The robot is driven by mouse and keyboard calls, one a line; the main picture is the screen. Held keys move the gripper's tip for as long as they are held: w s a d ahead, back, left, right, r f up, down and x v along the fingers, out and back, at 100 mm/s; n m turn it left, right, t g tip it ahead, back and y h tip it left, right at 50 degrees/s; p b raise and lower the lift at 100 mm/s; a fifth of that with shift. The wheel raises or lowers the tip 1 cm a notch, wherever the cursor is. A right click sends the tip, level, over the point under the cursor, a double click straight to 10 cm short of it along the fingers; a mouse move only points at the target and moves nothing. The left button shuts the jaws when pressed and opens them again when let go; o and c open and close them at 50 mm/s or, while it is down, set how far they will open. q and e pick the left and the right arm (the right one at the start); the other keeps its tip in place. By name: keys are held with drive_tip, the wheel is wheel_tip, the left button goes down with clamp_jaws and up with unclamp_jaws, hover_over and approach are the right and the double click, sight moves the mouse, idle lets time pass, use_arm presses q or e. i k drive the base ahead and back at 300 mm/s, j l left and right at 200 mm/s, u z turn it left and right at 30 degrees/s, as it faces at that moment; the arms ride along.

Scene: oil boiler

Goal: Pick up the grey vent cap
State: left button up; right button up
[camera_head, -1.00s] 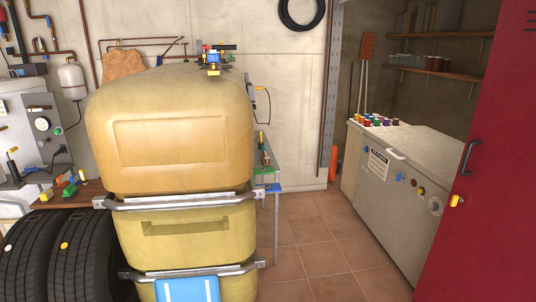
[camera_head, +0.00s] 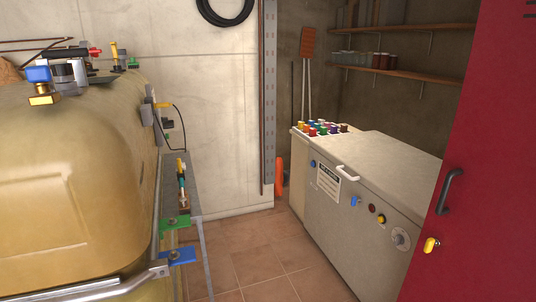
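A large yellow oil tank (camera_head: 80,160) fills the left of the head view. A cluster of fittings stands on its top at the upper left. Among them is a small grey cylindrical piece (camera_head: 65,72) beside a blue block (camera_head: 38,74) and a gold block (camera_head: 43,98). It may be the grey vent cap, but I cannot tell for sure. A red fitting (camera_head: 95,52) and a yellow-topped fitting (camera_head: 114,50) stand behind it. Neither of my grippers is in view.
A narrow side table (camera_head: 200,208) with small parts stands right of the tank. A grey chest (camera_head: 365,205) with colourful caps at its back end stands on the right. A red door (camera_head: 483,150) borders the far right. Tiled floor (camera_head: 265,255) is free between tank and chest.

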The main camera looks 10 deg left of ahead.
sight(122, 55)
drive_tip(key=i+u, duration=0.25)
drive_tip(key=i, duration=0.2)
drive_tip(key=i+l+u, duration=0.25)
drive_tip(key=i, duration=0.2)
drive_tip(key=i+l+u, duration=0.2)
drive_tip(key=i, duration=0.25)
drive_tip(key=i+l+u, duration=1.25)
drive_tip(key=l, duration=0.2)
drive_tip(key=z, duration=1)
drive_tip(key=i+l+z, duration=0.1)
drive_tip(key=i, duration=1.3)
drive_tip(key=i+u, duration=0.2)
drive_tip(key=i, duration=0.25)
drive_tip(key=i+l+u, duration=0.15)
drive_tip(key=i, duration=0.25)
drive_tip(key=i+l+u, duration=0.2)
drive_tip(key=i, duration=0.25)
drive_tip(key=k+l+u, duration=0.25)
drive_tip(key=k+l, duration=0.2)
drive_tip(key=l, duration=0.15)
drive_tip(key=i+j, duration=0.25)
